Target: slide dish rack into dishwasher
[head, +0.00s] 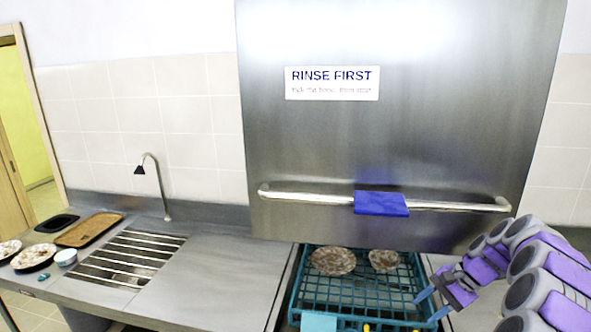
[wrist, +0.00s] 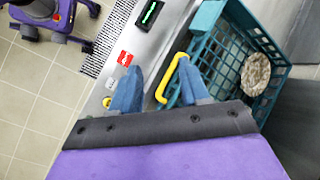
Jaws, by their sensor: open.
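The teal dish rack (head: 345,291) sits under the front edge of the steel dishwasher hood (head: 410,125), on the counter's right part. It holds two food-soiled plates, one at left (head: 333,261) and one at right (head: 384,260). In the wrist view the rack (wrist: 228,75) is at upper right, with a yellow handle (wrist: 171,78) along its near side. My gripper (head: 431,305) is at the rack's near right corner. In the wrist view its open blue fingers (wrist: 157,88) lie either side of the handle; I cannot tell whether they touch it.
The hood's bar handle (head: 300,196) has a blue wrap (head: 381,203). A sink grate (head: 132,258) with a tap (head: 160,185), a brown tray (head: 89,230), a white cup (head: 66,257) and soiled plates (head: 35,257) are at left. The counter (head: 215,275) between grate and rack is clear.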

